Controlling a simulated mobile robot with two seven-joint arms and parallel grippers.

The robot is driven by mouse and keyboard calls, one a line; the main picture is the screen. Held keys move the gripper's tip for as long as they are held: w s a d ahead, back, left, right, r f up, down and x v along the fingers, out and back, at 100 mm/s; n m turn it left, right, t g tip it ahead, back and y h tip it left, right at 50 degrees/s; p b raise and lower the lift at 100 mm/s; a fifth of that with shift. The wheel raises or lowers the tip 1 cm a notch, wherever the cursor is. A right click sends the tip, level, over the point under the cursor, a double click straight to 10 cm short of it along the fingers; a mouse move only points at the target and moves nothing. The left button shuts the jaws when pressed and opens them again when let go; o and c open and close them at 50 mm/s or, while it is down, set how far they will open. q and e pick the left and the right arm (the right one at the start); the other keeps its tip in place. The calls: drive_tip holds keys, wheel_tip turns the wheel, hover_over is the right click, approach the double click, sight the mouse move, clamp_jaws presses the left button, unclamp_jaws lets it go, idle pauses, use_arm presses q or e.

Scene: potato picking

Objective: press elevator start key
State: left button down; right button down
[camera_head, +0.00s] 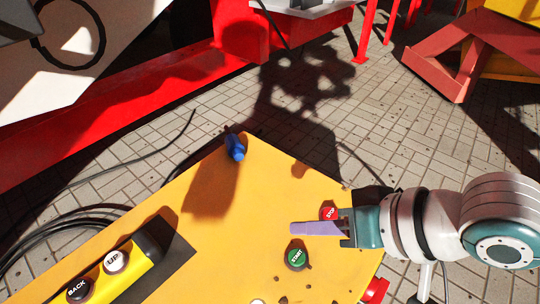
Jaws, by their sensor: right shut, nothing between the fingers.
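The green START key (297,258) sits on the yellow control panel (250,215) in the head view. My right gripper (296,228) comes in from the right with its fingers together and empty. In the picture its tips lie just above the green key; I cannot tell the height between them. A red STOP key (329,212) is partly hidden behind the right gripper's fingers. My left gripper is not in view.
A yellow box with an UP button (116,262) and a BACK button (80,291) is at lower left. A blue knob (235,147) stands near the panel's far corner. A red button (375,290) is at the panel's right edge. Black cables (60,235) lie left.

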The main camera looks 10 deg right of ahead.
drive_tip(key=b, duration=0.4)
hover_over(303, 261)
wheel_tip(303, 261, down, 5)
drive_tip(key=shift+r, duration=0.2)
drive_tip(key=shift+f+b, duration=0.6)
drive_tip(key=shift+f, duration=0.4)
drive_tip(key=shift+r, duration=0.1)
idle(0.3)
drive_tip(key=shift+f, duration=0.45)
idle(0.4)
